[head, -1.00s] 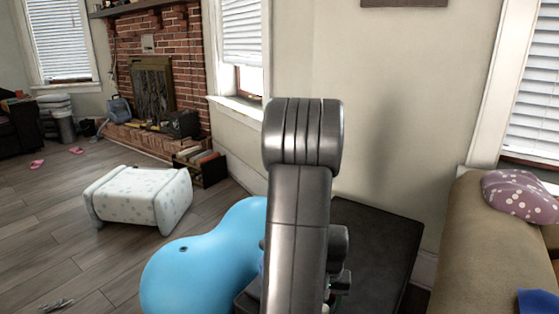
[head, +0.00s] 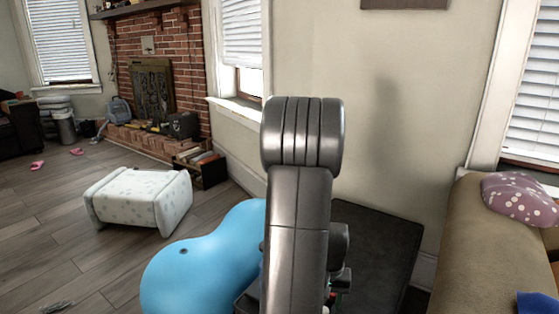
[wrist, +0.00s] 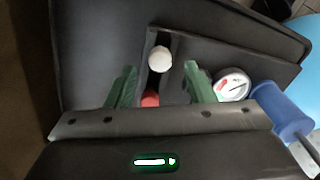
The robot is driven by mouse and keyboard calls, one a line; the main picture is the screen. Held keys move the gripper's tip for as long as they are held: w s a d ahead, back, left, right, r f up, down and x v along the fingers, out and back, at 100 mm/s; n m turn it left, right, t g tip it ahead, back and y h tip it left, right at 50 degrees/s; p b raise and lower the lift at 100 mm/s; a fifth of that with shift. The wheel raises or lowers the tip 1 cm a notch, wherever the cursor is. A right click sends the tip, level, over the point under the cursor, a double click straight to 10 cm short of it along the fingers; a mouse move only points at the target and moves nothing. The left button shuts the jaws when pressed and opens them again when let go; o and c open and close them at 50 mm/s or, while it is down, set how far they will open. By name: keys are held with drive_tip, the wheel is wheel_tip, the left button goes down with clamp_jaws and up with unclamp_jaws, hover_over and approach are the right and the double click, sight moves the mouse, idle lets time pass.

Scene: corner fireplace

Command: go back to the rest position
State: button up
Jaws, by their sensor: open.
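My gripper (wrist: 160,68) shows in the wrist view, with its two green fingers spread apart and nothing held between them. Beyond the fingers lies a dark tabletop (wrist: 95,40) with a raised dark divider or edge. A white round-topped thing (wrist: 159,58) and a red thing (wrist: 150,99) appear between the fingers in the picture, apart from them. In the head view my arm stands upright in the middle, in front of the dark table (head: 375,250).
A white round tin (wrist: 233,84) and a blue cylinder (wrist: 283,112) lie right of the fingers. A blue rounded seat (head: 190,275) stands left of the arm, a tan sofa (head: 460,250) right. A pale patterned ottoman (head: 140,198) stands farther back left, with open floor around it.

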wheel_tip(320, 180, up, 11)
drive_tip(key=p, duration=0.4)
wheel_tip(320, 180, down, 14)
drive_tip(key=b, duration=0.5)
drive_tip(key=shift+r, duration=0.1)
wheel_tip(320, 180, up, 6)
drive_tip(key=p, duration=0.3)
drive_tip(key=shift+r+p, duration=0.15)
drive_tip(key=shift+p, duration=0.15)
drive_tip(key=shift+s+a, duration=0.1)
